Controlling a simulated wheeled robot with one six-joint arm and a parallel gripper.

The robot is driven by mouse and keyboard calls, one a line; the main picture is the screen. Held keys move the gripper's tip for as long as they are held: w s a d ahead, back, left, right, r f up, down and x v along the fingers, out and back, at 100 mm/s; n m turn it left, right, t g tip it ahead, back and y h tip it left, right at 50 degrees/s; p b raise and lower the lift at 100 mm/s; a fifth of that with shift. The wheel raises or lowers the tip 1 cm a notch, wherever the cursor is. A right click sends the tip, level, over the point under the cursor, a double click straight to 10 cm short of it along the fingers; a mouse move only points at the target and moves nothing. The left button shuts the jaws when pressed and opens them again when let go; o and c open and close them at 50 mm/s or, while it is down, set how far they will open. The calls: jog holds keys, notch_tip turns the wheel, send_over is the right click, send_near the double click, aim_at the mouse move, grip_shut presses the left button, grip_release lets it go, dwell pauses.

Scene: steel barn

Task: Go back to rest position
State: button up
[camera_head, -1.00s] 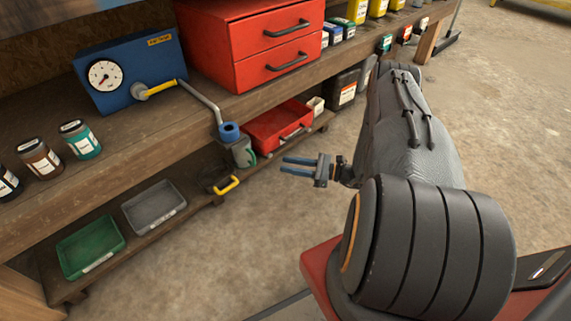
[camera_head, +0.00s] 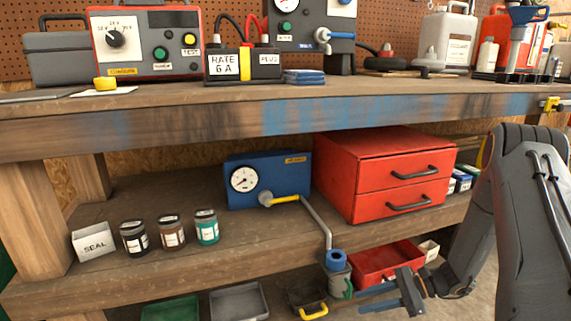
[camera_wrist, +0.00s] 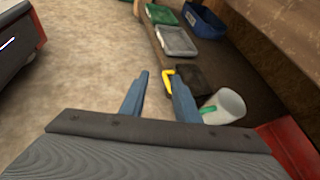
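My gripper (camera_head: 364,299) shows at the lower right of the head view, in front of the lower shelf of the workbench. In the wrist view its two blue fingers (camera_wrist: 155,75) are parted, with bare floor showing between them and nothing held. My arm runs down the right edge of the head view. A grey cup (camera_wrist: 224,106) with something green in it shows just right of the fingers in the wrist view. A black tray with a yellow handle (camera_wrist: 190,80) lies beyond the fingertips.
The wooden bench (camera_head: 200,125) spans the head view. Its middle shelf holds jars, a blue gauge box (camera_head: 270,178) with an outward-reaching pipe, and a red drawer cabinet (camera_head: 375,165). A red tray (camera_head: 372,262) and grey tray (camera_head: 238,302) sit low. Open floor (camera_wrist: 90,60) shows in the wrist view.

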jog(key=s+a+r+n+h, duration=0.2)
jog(key=s+r+n+h, duration=0.3)
jog(key=r, duration=0.3)
jog(key=s+a+r+n+t+h, duration=0.1)
jog(key=s+r+n+h, duration=0.3)
jog(key=r+n, duration=0.3)
jog(key=s+a+r+n+h, duration=0.2)
jog(key=s+r+n+h, duration=0.25)
jog(key=r, duration=0.35)
jog(key=s+a+r+n+g+y+p, duration=0.1)
jog(key=s+a+r+n, duration=0.35)
jog(key=s+a, duration=0.5)
jog(key=s+a+r+n+g+y+p, duration=0.1)
jog(key=s+a+r+n+g+y, duration=0.15)
jog(key=s+a+r, duration=0.5)
jog(key=d+r+m+h+p, duration=0.1)
jog(key=d+r+m+p, duration=0.1)
jog(key=d+r+p, duration=0.3)
jog(key=d+r+m+h+p, duration=0.1)
jog(key=d+r+p, duration=0.5)
jog(key=r+p, duration=0.6)
jog(key=d+r+m+p, duration=0.3)
jog(key=d+r+p, duration=0.3)
jog(key=p, duration=1.4)
jog(key=shift+s+r+t+h, duration=0.2)
jog(key=shift+r+t+h, duration=0.25)
jog(key=shift+r, duration=1.1)
